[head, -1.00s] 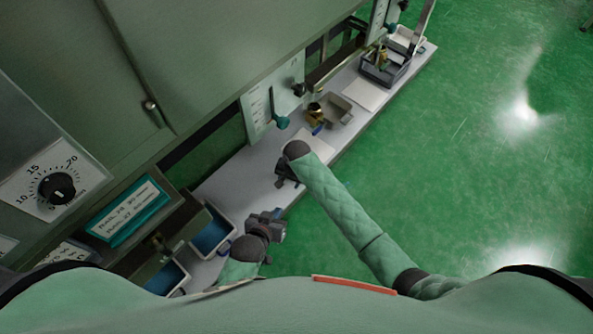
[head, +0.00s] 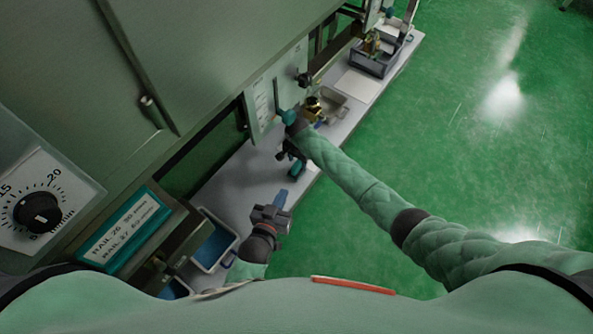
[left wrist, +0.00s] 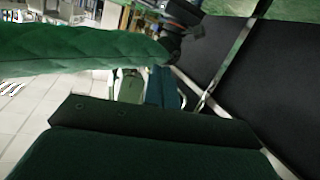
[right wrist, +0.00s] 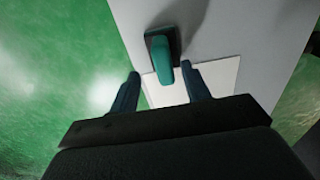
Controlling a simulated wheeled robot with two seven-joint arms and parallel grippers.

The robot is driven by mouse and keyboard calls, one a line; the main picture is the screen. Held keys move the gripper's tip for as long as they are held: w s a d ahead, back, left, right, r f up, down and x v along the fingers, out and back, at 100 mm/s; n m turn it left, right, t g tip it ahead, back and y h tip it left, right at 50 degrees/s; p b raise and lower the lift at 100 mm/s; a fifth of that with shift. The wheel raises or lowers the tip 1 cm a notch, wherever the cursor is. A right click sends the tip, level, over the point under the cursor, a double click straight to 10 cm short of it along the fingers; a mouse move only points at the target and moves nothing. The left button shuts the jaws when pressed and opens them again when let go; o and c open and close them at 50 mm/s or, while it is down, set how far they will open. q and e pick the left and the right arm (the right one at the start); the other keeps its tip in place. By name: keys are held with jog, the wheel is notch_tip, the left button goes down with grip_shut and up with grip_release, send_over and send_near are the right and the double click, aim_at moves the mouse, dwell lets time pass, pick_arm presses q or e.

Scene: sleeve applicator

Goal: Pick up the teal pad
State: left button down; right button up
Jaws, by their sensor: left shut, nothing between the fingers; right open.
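The teal pad (right wrist: 163,62) shows in the right wrist view as a rounded teal grip on a dark square base, on the grey bench top. My right gripper (right wrist: 160,72) is open above it, one finger to each side of the teal grip in that view; I see no contact. In the head view my right gripper (head: 291,160) hangs over the bench and largely hides this spot. My left gripper (head: 281,197) is shut and empty, low over the near part of the bench.
A white sheet (right wrist: 215,78) lies beside the pad. Farther along the grey bench (head: 232,178) are a grey tray (head: 335,103), a brass part (head: 313,104) and a dark bin (head: 370,62). Blue-lined bins (head: 213,243) stand near. A green-grey machine panel borders the left; green floor is right.

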aim_at(297, 163)
jog(key=shift+f, duration=0.4)
notch_tip(297, 163, down, 2)
jog(key=shift+w+a+f+b, duration=0.15)
jog(key=shift+f+b, duration=0.1)
jog(key=shift+b, duration=0.3)
pick_arm(q)
notch_tip(297, 163, up, 21)
jog(key=w+t+h, duration=0.1)
jog(key=w+t, duration=0.1)
jog(key=t, duration=0.5)
jog(key=shift+w+a+f+b, duration=0.15)
jog(key=shift+a+f+b, duration=0.05)
jog(key=shift+a+b, duration=0.15)
pick_arm(e)
notch_tip(297, 163, down, 2)
jog(key=shift+f, duration=0.2)
grip_shut()
